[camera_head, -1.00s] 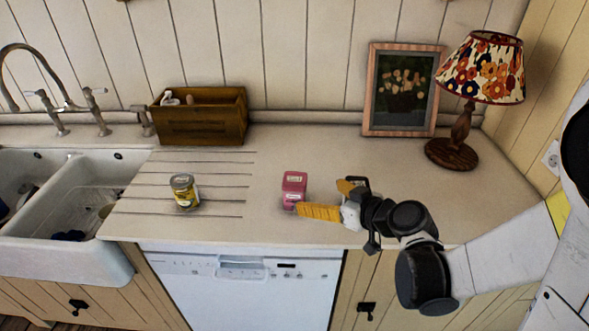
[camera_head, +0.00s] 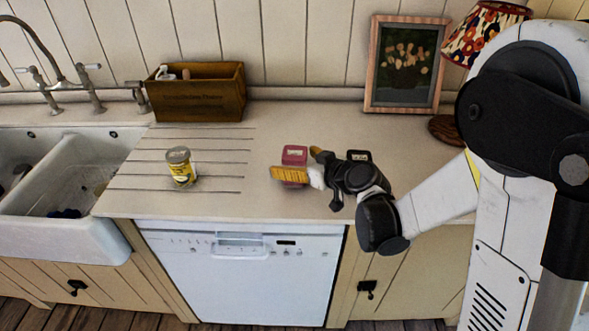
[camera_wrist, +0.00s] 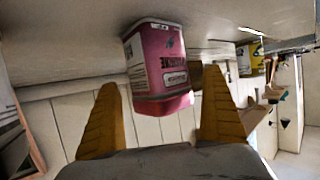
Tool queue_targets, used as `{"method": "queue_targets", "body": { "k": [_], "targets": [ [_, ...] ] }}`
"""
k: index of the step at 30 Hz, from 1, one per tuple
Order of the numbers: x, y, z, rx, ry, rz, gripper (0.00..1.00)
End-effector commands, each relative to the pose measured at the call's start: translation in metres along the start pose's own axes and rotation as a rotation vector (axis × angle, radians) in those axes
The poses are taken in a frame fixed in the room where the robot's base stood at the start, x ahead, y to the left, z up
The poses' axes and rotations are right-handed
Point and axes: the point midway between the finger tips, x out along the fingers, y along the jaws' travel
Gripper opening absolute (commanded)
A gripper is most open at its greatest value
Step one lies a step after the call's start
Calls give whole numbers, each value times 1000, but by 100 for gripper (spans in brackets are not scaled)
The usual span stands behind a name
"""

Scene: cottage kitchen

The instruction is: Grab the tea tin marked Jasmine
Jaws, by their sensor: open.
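The pink tin (camera_head: 294,153) stands upright on the counter, right of the ribbed drainer. In the wrist view the tin's near end lies between the spread fingertips (camera_wrist: 161,80), with gaps on both sides. The front finger hides the tin's lower part in the head view.
A yellow-labelled can (camera_head: 180,168) stands left on the drainer grooves. A wooden box (camera_head: 196,95) is behind it, and a double sink (camera_head: 75,180) is far left. A framed picture (camera_head: 404,65) and a lamp (camera_head: 478,32) stand at the back right.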

Motion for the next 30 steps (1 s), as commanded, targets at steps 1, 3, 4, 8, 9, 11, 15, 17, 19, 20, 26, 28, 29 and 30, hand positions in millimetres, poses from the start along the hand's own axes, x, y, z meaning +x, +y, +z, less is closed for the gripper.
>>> {"method": "queue_targets", "body": {
  "k": [1, 3, 4, 8, 9, 11, 15, 17, 19, 20, 26, 28, 29, 30],
  "targets": [
    [3, 0, 0, 0, 0, -1, 96],
    [2, 0, 0, 0, 0, 0, 96],
    [2, 0, -1, 0, 0, 0, 96],
    [2, 0, -1, 0, 0, 0, 78],
    [2, 0, -1, 0, 0, 0, 66],
    [2, 0, -1, 0, 0, 0, 47],
    [2, 0, -1, 0, 0, 0, 27],
    [2, 0, -1, 1, 1, 0, 27],
    [2, 0, -1, 0, 1, 0, 27],
    [2, 0, -1, 1, 1, 0, 27],
    [-3, 0, -13, 0, 1, 0, 27],
    [-9, 0, -25, 0, 1, 0, 27],
    [-12, 0, -32, 0, 1, 0, 27],
    [-15, 0, -40, 0, 1, 0, 27]
  ]
}}
